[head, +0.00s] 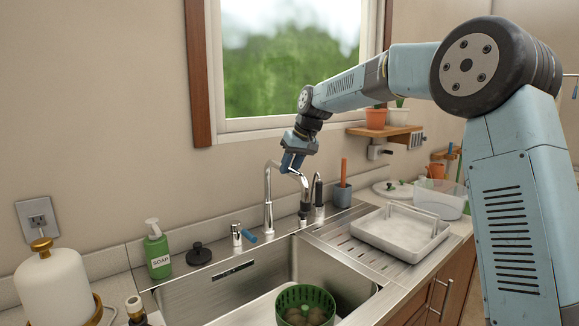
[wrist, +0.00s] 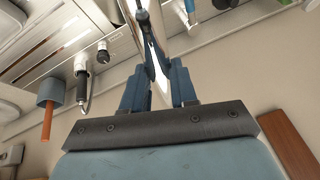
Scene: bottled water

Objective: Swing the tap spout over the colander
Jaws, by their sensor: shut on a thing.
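The chrome tap (head: 268,200) rises from the counter behind the sink. Its spout (head: 303,184) bends over toward the right, away from the colander. My gripper (head: 292,161) is shut on the spout near its upper part. In the wrist view, the shiny spout (wrist: 152,52) runs between the two blue fingers of my gripper (wrist: 159,88). The green colander (head: 305,294) sits low in the sink at the front, with several brownish round things in it. The colander cannot be made out in the wrist view.
The steel sink (head: 215,292) lies in front of the tap. A white tray (head: 400,232) stands on the drainer to the right. A blue cup (head: 342,195) with an orange handle stands right of the tap. A green soap bottle (head: 157,252) stands at the left.

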